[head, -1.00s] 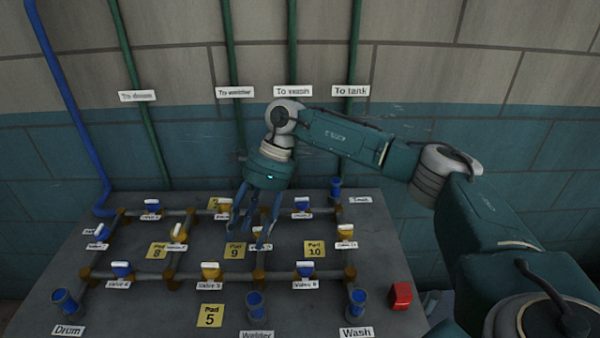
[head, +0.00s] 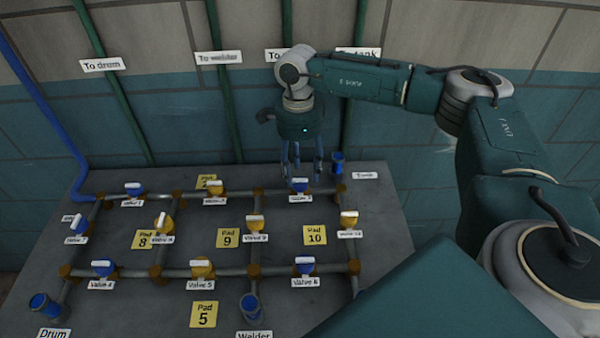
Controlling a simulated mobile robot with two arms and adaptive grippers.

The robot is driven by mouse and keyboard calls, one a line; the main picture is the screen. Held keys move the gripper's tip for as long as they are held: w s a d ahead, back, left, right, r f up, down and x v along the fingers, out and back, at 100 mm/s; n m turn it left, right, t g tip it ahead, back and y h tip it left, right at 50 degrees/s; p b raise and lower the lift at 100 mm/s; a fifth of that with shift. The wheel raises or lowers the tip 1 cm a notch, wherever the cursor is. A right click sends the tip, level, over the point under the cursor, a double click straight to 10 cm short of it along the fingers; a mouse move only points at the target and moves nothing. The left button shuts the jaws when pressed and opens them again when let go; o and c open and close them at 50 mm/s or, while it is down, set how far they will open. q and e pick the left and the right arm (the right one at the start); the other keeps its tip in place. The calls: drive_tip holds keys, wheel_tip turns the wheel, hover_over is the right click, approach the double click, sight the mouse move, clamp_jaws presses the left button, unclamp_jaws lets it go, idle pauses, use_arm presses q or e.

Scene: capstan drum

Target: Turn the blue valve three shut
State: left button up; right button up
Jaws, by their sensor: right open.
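The blue valve three (head: 300,189) sits on the far pipe of the bench, at the right end of the back row. It has a pale bar handle on top and a "Valve 3" label in front. The handle seems to lie along the pipe, but it is small and close to my fingers. My right gripper (head: 302,178) points down right at valve three, with its fingers spread around or just behind the handle. I cannot tell whether they touch it. My left gripper is not in view.
Yellow valve two (head: 215,187) is left of valve three on the same pipe. A blue cup-shaped port (head: 338,162) stands close on the right. Other blue and yellow valves, pipes and yellow pads fill the grey bench (head: 380,215). The wall with upright pipes rises behind.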

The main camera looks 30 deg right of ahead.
sight(299, 178)
drive_tip(key=shift+f, duration=1.3)
drive_tip(key=shift+c, duration=1)
drive_tip(key=c, duration=0.8)
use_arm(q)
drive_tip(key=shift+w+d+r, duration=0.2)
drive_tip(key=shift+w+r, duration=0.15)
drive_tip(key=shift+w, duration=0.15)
use_arm(e)
drive_tip(key=o, duration=1)
wheel_tip(299, 178, up, 12)
drive_tip(key=shift+w, duration=0.4)
drive_tip(key=shift+d, duration=0.1)
